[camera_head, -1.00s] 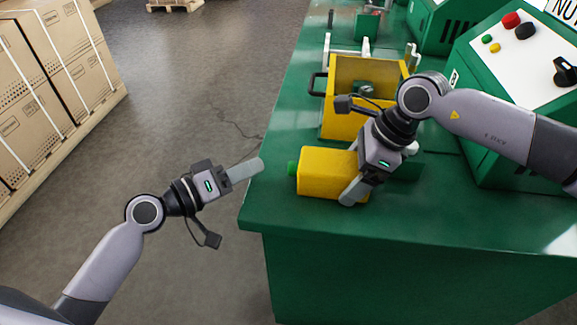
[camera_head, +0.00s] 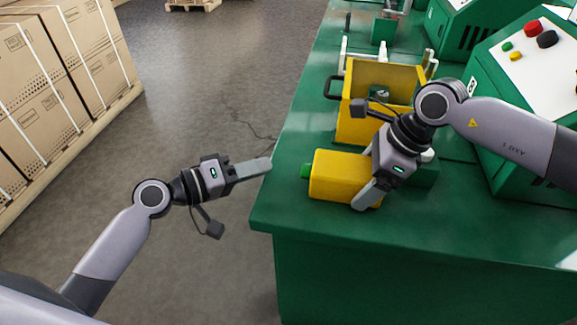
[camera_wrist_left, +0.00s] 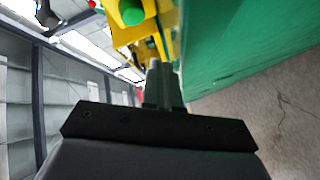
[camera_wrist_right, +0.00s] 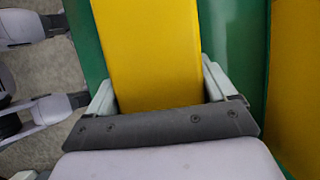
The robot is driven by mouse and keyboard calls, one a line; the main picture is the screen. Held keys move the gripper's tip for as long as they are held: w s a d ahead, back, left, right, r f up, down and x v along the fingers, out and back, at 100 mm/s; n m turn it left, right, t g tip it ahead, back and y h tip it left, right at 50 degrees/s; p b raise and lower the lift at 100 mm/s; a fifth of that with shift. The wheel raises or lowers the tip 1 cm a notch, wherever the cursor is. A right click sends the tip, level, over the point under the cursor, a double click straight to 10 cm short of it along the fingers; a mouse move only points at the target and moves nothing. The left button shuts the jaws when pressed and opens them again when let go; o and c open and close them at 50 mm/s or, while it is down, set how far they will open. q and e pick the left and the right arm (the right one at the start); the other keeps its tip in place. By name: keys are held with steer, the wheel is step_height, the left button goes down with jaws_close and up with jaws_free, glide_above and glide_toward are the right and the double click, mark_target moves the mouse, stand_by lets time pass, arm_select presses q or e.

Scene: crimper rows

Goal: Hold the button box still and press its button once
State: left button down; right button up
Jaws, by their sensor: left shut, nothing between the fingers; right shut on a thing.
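The yellow button box (camera_head: 338,176) lies on the green bench near its left edge. Its green button (camera_head: 306,171) faces left, toward my left gripper. My right gripper (camera_head: 368,180) is shut on the right end of the box, one finger on each side; the right wrist view shows the yellow box (camera_wrist_right: 150,50) between the fingers. My left gripper (camera_head: 268,163) is shut and empty, its fingertips just off the bench edge, left of the button and apart from it. In the left wrist view the green button (camera_wrist_left: 131,12) shows near the top, beyond the fingers.
A yellow open bin (camera_head: 365,127) with a black handle stands behind the box on the green bench (camera_head: 420,230). A green control panel machine (camera_head: 500,140) stands at the right. Strapped cartons (camera_head: 60,80) are at the far left, with open floor between.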

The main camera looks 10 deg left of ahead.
mark_target(284, 181)
arm_select(q)
steer(key=a+r+n+g+h, duration=0.2)
steer(key=a+n+g, duration=0.6)
steer(key=n, duration=0.8)
steer(key=shift+s+a+r+g+h, duration=0.2)
steer(key=shift+s+r+g+h, duration=0.35)
steer(key=shift+g, duration=0.65)
steer(key=shift+w+r, duration=0.1)
steer(key=shift+w, duration=0.1)
steer(key=x, duration=1.3)
steer(key=shift+r, duration=0.25)
steer(key=shift+w+d, duration=0.1)
steer(key=shift+d, duration=0.4)
